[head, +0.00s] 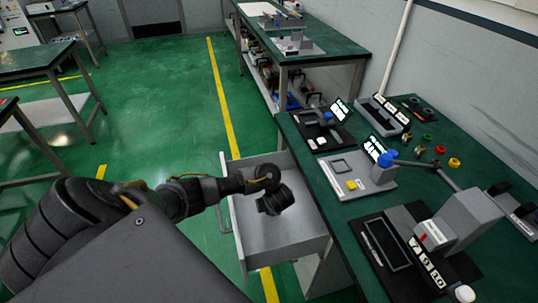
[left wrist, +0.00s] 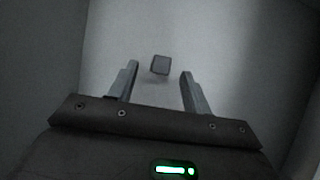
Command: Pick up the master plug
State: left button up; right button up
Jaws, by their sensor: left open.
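In the left wrist view a small grey block (left wrist: 160,65), likely the master plug, lies on the light floor of the drawer. My left gripper (left wrist: 157,82) is open, with its two fingers apart. The block shows between and just beyond the fingertips, and nothing is held. In the head view my left arm comes in from the left, and its wrist and gripper (head: 275,200) are over the open drawer (head: 308,243). The fingertips and the block are hidden in the head view. My right gripper is not in view.
The drawer walls stand close around my left gripper. The green-topped bench (head: 341,215) is to the right, carrying a white device with a yellow button (head: 352,185), a grey machine (head: 470,220) and small coloured parts. Another bench (head: 330,40) stands behind.

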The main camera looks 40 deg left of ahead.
pick_arm(q)
jog(key=b+x, duration=0.1)
jog(key=x, duration=0.1)
jog(key=b+x, duration=0.2)
jog(key=shift+d+f, duration=0.2)
jog(key=shift+w+a+f+b, duration=0.2)
jog(key=shift+f+b, duration=0.1)
jog(key=shift+b, duration=0.1)
jog(key=shift+f, duration=0.1)
jog(key=c, duration=1)
grip_shut()
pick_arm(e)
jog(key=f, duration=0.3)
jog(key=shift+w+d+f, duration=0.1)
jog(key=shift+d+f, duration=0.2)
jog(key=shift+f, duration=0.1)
